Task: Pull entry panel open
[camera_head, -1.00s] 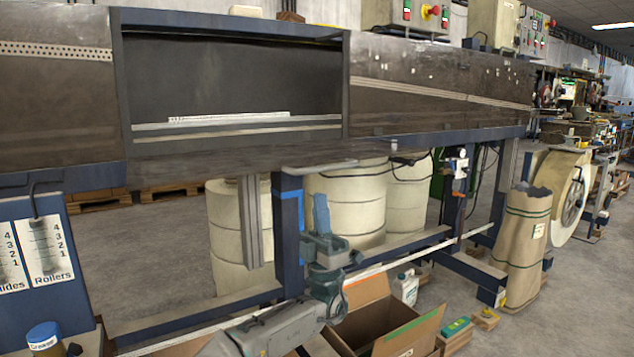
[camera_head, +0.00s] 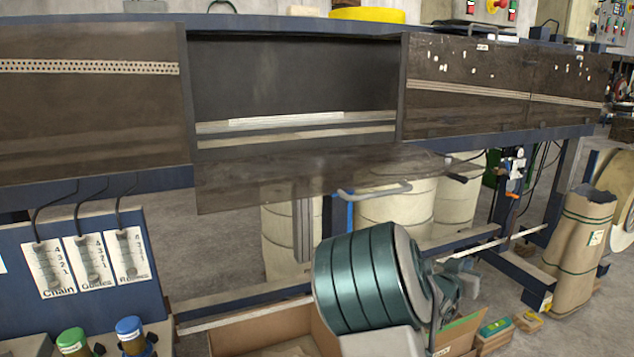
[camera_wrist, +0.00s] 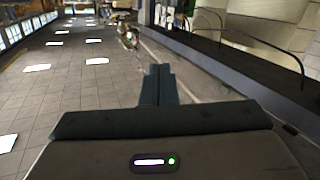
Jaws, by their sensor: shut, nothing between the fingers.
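A machine with a long dark brown front has a rectangular dark opening (camera_head: 290,75) in the head view, with metal strips along its lower edge. A brown panel (camera_head: 260,180) hangs below that opening, with a grey bar handle (camera_head: 370,192) by its lower right part. My arm bulks large in front, below the panel. In the wrist view my gripper (camera_wrist: 158,72) is shut and empty, its fingers together over the floor. In the head view my arm mostly hides it, and I cannot tell its distance from the handle.
Cream drums (camera_head: 395,212) stand under the machine. An open cardboard box (camera_head: 265,335) sits on the floor in front. A tall brown sack (camera_head: 580,240) stands at the right. Bottles with green and blue caps (camera_head: 130,335) stand at lower left. Bare floor shows in the wrist view.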

